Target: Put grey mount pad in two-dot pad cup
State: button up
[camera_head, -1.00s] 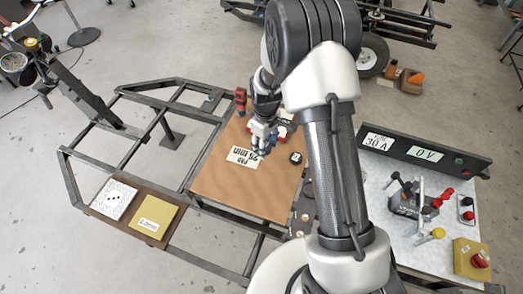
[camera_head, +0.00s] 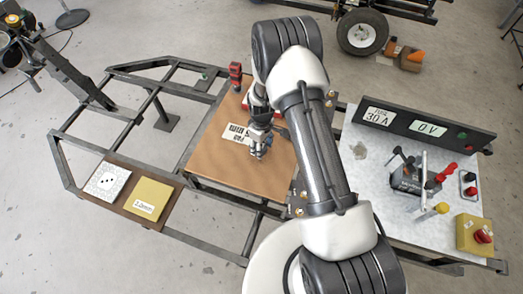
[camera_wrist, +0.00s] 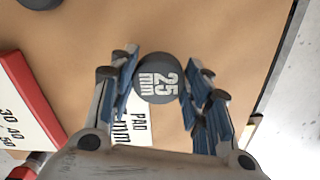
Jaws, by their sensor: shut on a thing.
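The grey mount pad (camera_wrist: 157,78) is a dark round disc marked "25 mm" in the wrist view. It sits between the blue-lined fingers of my gripper (camera_wrist: 162,82), which is shut on it. In the head view my gripper (camera_head: 258,150) is low over the brown board (camera_head: 215,163), near its right side, and hides the pad. I cannot tell whether the pad still touches the board. I cannot make out a cup with two dots; a white plate with what look like three dots (camera_head: 107,182) lies at the left.
A yellow block (camera_head: 148,198) lies beside the dotted plate. A white printed label (camera_head: 238,134) lies on the board. A red tool (camera_head: 235,75) stands at its far edge. Another dark disc (camera_wrist: 38,3) shows in the wrist view. A test bench (camera_head: 375,190) stands right.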

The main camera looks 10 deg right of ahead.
jog(key=shift+f, duration=1.3)
jog(key=shift+f+b, duration=0.2)
jog(key=shift+b, duration=0.2)
jog(key=o, duration=1.1)
jog(key=shift+c, duration=0.2)
